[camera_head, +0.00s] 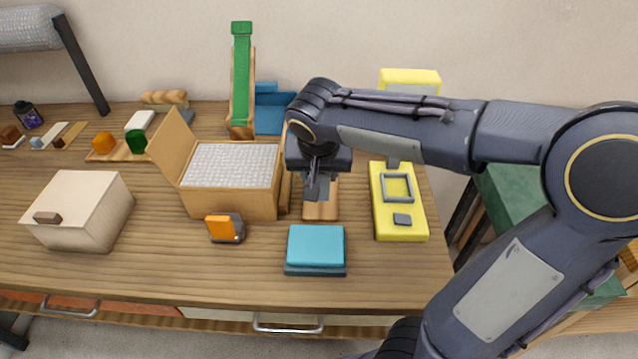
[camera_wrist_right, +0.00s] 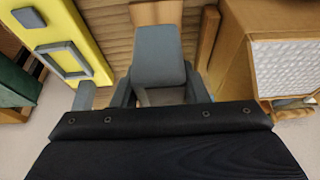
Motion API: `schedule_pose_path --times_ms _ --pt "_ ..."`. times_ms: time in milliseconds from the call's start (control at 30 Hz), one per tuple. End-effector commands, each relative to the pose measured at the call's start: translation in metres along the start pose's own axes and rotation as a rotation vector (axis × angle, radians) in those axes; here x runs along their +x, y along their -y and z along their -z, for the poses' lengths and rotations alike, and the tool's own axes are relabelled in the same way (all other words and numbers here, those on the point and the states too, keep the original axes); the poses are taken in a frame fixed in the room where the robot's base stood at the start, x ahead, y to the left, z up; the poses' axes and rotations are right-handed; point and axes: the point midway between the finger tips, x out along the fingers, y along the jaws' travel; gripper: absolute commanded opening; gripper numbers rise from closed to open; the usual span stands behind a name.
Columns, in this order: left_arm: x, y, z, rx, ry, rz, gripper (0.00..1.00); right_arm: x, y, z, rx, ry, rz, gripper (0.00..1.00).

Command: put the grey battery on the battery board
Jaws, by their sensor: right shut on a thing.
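My right gripper (camera_head: 317,178) is shut on the grey battery (camera_head: 319,188), a flat grey block. The battery shows better in the right wrist view (camera_wrist_right: 159,55), between the two fingers of the right gripper (camera_wrist_right: 160,94). A yellow board (camera_head: 410,228) with a raised square grey frame and a small grey pad lies right of the gripper; it may be the battery board. The yellow board also shows at left in the wrist view (camera_wrist_right: 37,32). The battery is apart from it. A wooden piece (camera_head: 320,212) lies below the gripper. My left gripper is not in view.
An open cardboard box (camera_head: 232,204) with a white textured inside stands left of the gripper. A teal block (camera_head: 316,246) lies in front. An orange and grey item (camera_head: 225,228) and a cream box (camera_head: 80,210) are further left. Bare tabletop lies along the front.

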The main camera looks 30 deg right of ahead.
Motion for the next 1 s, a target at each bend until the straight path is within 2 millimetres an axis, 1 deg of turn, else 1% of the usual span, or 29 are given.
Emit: schedule_pose_path --times_ms 33,100,200,367,433,500,600,700,900,1000 --pt "0.001 0.001 -0.001 0.000 0.000 0.000 0.36 0.014 -0.001 0.002 0.000 0.004 -0.006 0.07" --pt "0.001 0.001 -0.001 0.000 0.000 0.000 0.36 0.027 -0.001 0.006 0.000 0.004 -0.005 0.07" --pt "0.001 0.001 -0.001 0.000 0.000 0.000 0.36 0.040 -0.001 0.011 -0.001 0.002 -0.003 0.07" --pt "0.001 0.001 -0.001 0.000 0.000 0.000 0.36 0.051 -0.001 0.015 -0.001 0.001 -0.001 0.07" --pt "0.001 0.001 -0.001 0.000 0.000 0.000 0.36 0.061 -0.002 0.017 0.000 0.002 -0.003 0.07" --pt "0.004 0.002 -0.002 0.000 0.000 0.000 0.36 0.073 -0.002 0.011 -0.003 0.003 -0.003 0.07" --pt "0.004 0.002 -0.002 0.000 0.000 0.000 0.36 0.083 -0.001 0.007 -0.002 0.001 -0.001 0.07" --pt "0.004 0.002 -0.002 0.000 0.000 0.000 0.36 0.087 -0.001 0.005 -0.002 0.001 0.000 0.07" --pt "0.004 0.002 -0.002 0.000 0.000 0.000 0.36 0.086 -0.001 0.005 -0.001 0.000 0.001 0.07" --pt "0.007 0.003 -0.004 0.000 0.000 0.000 0.36 0.089 -0.001 0.004 -0.001 0.000 0.001 0.07"
